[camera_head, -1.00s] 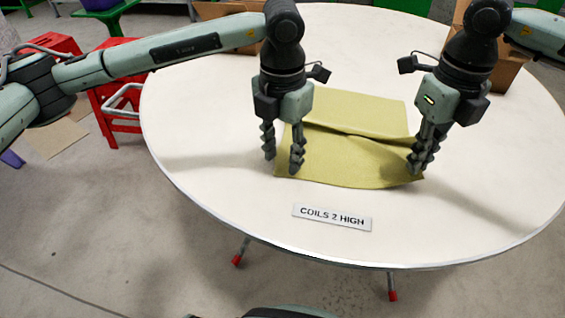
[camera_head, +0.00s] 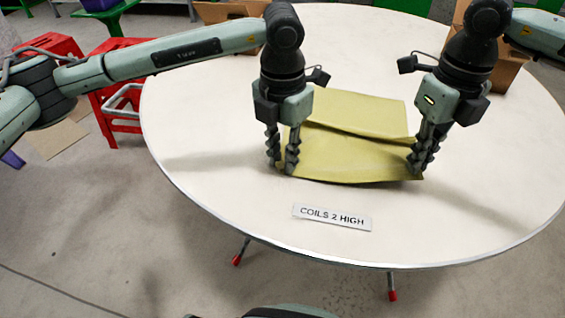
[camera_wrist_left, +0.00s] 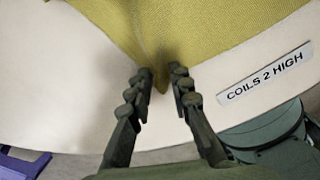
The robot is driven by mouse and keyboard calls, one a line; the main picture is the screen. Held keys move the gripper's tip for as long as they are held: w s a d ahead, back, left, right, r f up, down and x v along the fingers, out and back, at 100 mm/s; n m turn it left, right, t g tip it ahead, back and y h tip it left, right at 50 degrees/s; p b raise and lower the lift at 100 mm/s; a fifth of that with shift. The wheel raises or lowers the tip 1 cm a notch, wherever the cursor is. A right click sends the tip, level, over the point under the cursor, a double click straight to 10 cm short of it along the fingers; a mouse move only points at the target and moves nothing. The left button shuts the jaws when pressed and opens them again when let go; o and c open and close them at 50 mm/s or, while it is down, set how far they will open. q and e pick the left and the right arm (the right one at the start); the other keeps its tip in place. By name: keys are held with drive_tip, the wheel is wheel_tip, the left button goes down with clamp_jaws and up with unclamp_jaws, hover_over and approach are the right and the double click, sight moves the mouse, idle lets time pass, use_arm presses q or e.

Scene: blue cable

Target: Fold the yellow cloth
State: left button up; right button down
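The yellow cloth (camera_head: 350,155) lies on the white round table, with a raised fold or ridge across its middle. My left gripper (camera_head: 281,165) points down at the cloth's near left corner. In the left wrist view the corner of the cloth (camera_wrist_left: 205,30) reaches between the fingers of my left gripper (camera_wrist_left: 160,82), which are partly open with a gap around it. My right gripper (camera_head: 418,165) points down at the near right corner. Its fingers overlap in this view, so its grip is unclear.
A label reading "COILS 2 HIGH" (camera_head: 332,217) lies on the table (camera_head: 210,130) in front of the cloth; it also shows in the left wrist view (camera_wrist_left: 265,75). Cardboard boxes stand at the back. Red stools (camera_head: 115,90) are at the left. The table's left side is clear.

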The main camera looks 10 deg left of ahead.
use_arm(q)
clamp_jaws()
idle(1.4)
drive_tip(key=shift+r, duration=2.5)
